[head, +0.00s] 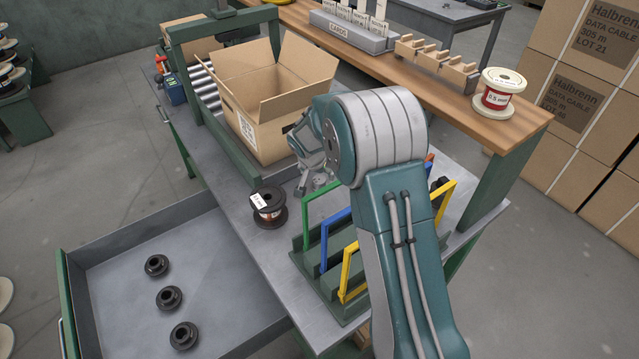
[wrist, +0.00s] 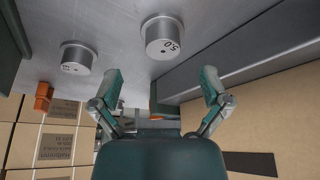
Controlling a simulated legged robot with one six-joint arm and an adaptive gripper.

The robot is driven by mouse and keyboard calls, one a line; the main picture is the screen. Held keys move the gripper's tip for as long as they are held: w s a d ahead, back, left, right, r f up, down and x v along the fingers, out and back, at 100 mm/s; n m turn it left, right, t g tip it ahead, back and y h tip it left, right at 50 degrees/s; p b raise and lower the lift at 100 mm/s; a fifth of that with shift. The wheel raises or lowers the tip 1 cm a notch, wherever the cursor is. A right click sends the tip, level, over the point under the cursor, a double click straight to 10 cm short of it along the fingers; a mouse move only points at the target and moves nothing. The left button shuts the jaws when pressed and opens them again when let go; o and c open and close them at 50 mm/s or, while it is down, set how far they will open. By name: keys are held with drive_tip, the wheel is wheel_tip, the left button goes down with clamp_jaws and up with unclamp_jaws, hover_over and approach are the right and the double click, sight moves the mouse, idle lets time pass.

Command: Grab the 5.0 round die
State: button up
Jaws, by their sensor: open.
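In the wrist view the 5.0 round die (wrist: 162,38) is a short grey metal cylinder with "5.0" on its face, on the grey metal bench top. A second similar round die (wrist: 78,57) stands to its left; its marking is too small to read. My gripper (wrist: 161,84) is open and empty, its two fingers spread below the 5.0 die in the picture and apart from it. In the head view my gripper (head: 314,150) is beside the open cardboard box, partly hidden by my arm. The dies cannot be told clearly there.
The cardboard box (head: 262,128) stands close to my gripper. A black spool (head: 268,213) and a rack with green, blue and yellow frames (head: 322,268) are nearer. A drawer (head: 205,262) holds several black parts. A wooden shelf (head: 421,88) bears a card holder and a red-labelled spool (head: 496,99).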

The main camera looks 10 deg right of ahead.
sight(320, 180)
drive_tip(key=shift+w+a+f, duration=0.15)
drive_tip(key=shift+a+f, duration=0.05)
drive_tip(key=shift+f, duration=0.1)
drive_tip(key=x, duration=0.2)
drive_tip(key=d+x, duration=0.1)
drive_tip(key=x, duration=0.2)
drive_tip(key=shift+w+r, duration=0.1)
drive_tip(key=shift+w, duration=0.05)
drive_tip(key=shift+a, duration=0.55)
drive_tip(key=c, duration=1.3)
drive_tip(key=shift+d, duration=0.3)
clamp_jaws()
